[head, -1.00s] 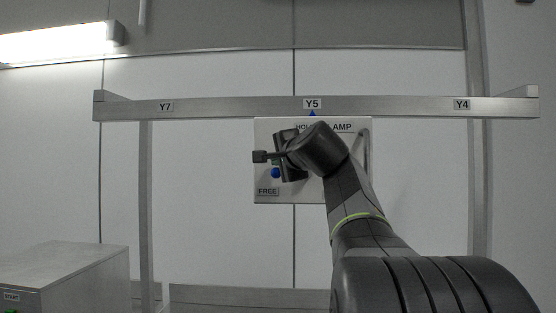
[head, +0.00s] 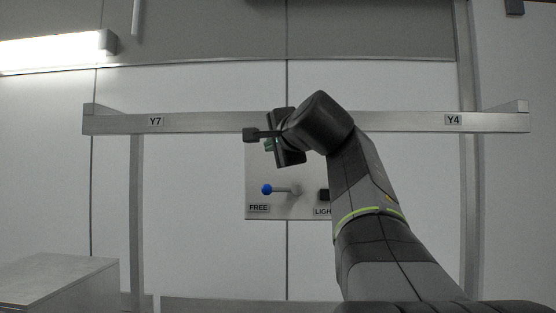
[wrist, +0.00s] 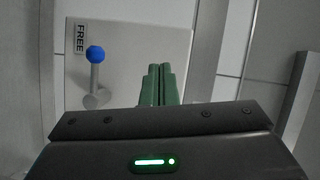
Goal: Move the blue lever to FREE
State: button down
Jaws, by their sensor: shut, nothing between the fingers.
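The blue lever (head: 284,190) has a blue ball knob and a grey shaft on a pale panel (head: 253,170). In the head view it points left, almost level, with its knob just above the FREE label (head: 258,208). The wrist view also shows the knob (wrist: 95,54), the shaft and the FREE label (wrist: 80,38). My gripper (head: 269,144) is above the lever in the head view, apart from it. In the wrist view its green fingers (wrist: 160,70) are shut together and empty, beside the lever. My arm hides the panel's upper right.
A metal rail (head: 200,121) with Y7 and Y4 labels runs across above the panel. A dark block by a partly hidden LIGHT label (head: 322,211) is right of the lever. A grey box (head: 60,280) stands at lower left.

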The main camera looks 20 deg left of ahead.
jog(key=shift+s+d+r, duration=0.2)
jog(key=shift+s+r, duration=0.05)
jog(key=shift+s, duration=0.2)
jog(key=shift+s+d+r, duration=0.15)
jog(key=shift+s+r, duration=0.05)
jog(key=shift+s, duration=0.2)
jog(key=shift+w, duration=0.15)
jog(key=w+a+f, duration=0.1)
jog(key=w, duration=0.1)
jog(key=w+a+f, duration=0.1)
jog(key=w+f, duration=0.1)
jog(key=w, duration=0.1)
jog(key=w+a+f, duration=0.1)
jog(key=w+f, duration=0.1)
jog(key=w, duration=0.1)
jog(key=shift+w+a+f, duration=0.15)
jog(key=shift+w+f, duration=0.05)
jog(key=shift+w+d+m+b, duration=0.15)
jog(key=shift+d+m+b, duration=0.15)
jog(key=shift+d+b, duration=0.05)
jog(key=d, duration=0.1)
jog(key=d+r+m+b, duration=0.1)
jog(key=d, duration=0.1)
jog(key=d+m+y+b, duration=0.1)
jog(key=shift+w+d+r+t, duration=0.15)
jog(key=shift+d+r+t, duration=0.1)
jog(key=shift+r+t, duration=0.15)
